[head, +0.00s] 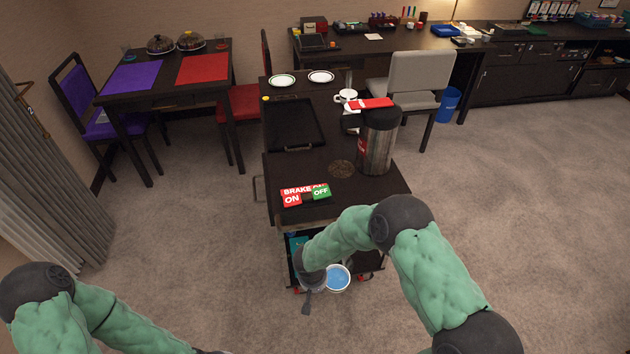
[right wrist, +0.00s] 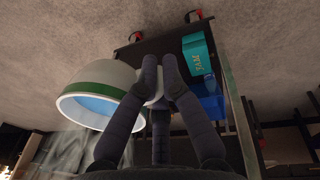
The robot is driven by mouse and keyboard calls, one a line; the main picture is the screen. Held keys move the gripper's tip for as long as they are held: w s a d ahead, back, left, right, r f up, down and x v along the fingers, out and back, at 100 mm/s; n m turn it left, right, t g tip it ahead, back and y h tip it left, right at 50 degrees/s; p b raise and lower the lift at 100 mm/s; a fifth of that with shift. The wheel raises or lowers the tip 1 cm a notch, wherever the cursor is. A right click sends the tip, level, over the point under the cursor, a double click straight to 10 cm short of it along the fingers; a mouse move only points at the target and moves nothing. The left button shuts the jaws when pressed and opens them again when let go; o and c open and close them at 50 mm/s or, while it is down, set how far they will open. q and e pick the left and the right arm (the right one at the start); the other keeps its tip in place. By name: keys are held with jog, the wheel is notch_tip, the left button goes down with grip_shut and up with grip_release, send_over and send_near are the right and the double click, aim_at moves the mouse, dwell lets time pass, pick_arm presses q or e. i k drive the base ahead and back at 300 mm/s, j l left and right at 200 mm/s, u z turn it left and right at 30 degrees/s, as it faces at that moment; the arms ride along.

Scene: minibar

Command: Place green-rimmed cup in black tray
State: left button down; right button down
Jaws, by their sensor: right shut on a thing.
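The cup (right wrist: 103,93) is white with a green band and a blue inside. In the head view the cup (head: 338,278) is low in front of the cart, just right of my right gripper (head: 312,292). In the right wrist view the fingers of my right gripper (right wrist: 152,70) are closed around its handle, and the cup body is to their left. The black tray (head: 292,124) lies on the cart top, farther back, and looks empty. My left arm shows at the bottom left, but its gripper is outside the picture.
A brake sign (head: 304,195) is at the cart's near edge, with a dark urn (head: 377,142) behind it to the right. A teal box (right wrist: 198,60) is on the cart's lower shelf.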

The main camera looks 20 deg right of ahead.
aim_at(293, 122)
jog(key=i+j+u, duration=0.8)
jog(key=i+j, duration=0.15)
jog(key=i, duration=0.25)
jog(key=i+j, duration=0.2)
jog(key=i, duration=0.3)
jog(key=i+l+z, duration=0.1)
jog(key=i+z, duration=0.9)
jog(key=z, duration=0.15)
jog(key=i+z, duration=0.45)
jog(key=i+j+z, duration=0.15)
jog(key=i+z, duration=0.3)
jog(key=i, duration=0.05)
